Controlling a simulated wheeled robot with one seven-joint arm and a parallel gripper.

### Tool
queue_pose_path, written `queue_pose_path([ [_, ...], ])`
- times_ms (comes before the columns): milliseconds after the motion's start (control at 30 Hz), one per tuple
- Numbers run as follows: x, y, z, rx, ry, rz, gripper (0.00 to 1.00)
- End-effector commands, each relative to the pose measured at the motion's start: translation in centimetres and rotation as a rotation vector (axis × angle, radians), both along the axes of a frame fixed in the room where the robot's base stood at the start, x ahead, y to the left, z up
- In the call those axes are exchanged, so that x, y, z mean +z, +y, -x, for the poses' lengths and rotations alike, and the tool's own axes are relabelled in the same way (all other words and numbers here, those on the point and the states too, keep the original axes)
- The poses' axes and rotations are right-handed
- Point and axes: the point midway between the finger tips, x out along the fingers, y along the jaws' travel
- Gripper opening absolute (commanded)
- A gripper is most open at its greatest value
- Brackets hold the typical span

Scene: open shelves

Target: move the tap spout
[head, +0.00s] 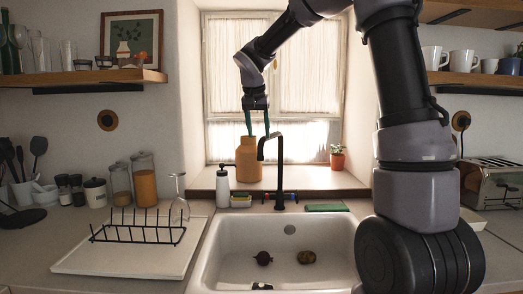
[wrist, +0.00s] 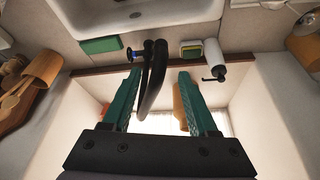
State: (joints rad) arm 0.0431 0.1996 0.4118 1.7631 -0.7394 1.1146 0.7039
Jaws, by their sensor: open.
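The black tap (head: 280,175) stands behind the sink, and its hooked spout (head: 263,144) points to the left in the head view. My gripper (head: 258,133) hangs from above with its green fingers down, at the height of the spout's bend. In the wrist view the spout (wrist: 150,82) shows between the two green fingers of my gripper (wrist: 159,74), nearer the left finger. The fingers are apart. A gap shows to the right finger; I cannot tell whether the left finger touches the spout.
The white sink (head: 212,262) holds dark round items. An orange bottle (head: 247,160) stands on the sill behind my fingers. A white soap dispenser (head: 222,188) and a green sponge (head: 327,208) flank the tap. A drying rack (head: 140,232) is at left.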

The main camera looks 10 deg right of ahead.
Motion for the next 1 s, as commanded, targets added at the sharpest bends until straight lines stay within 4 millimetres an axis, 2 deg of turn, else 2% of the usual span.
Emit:
queue_pose_path([
  [100, -2.4, -0.5, -0.8, 0.001, 0.005, 0.001, 0.59],
  [333, -5.8, -1.0, -2.1, 0.002, 0.004, 0.001, 0.59],
  [500, -7.0, -1.2, -2.6, 0.002, 0.001, 0.000, 0.59],
  [800, -7.2, -1.2, -2.6, 0.001, 0.000, 0.000, 0.59],
  [833, -7.2, -1.2, -2.6, 0.001, 0.000, 0.000, 0.52],
  [967, -7.1, -1.2, -2.6, 0.001, 0.000, 0.000, 0.02],
  [1000, -7.1, -1.2, -2.6, 0.001, 0.000, 0.000, 0.00],
])
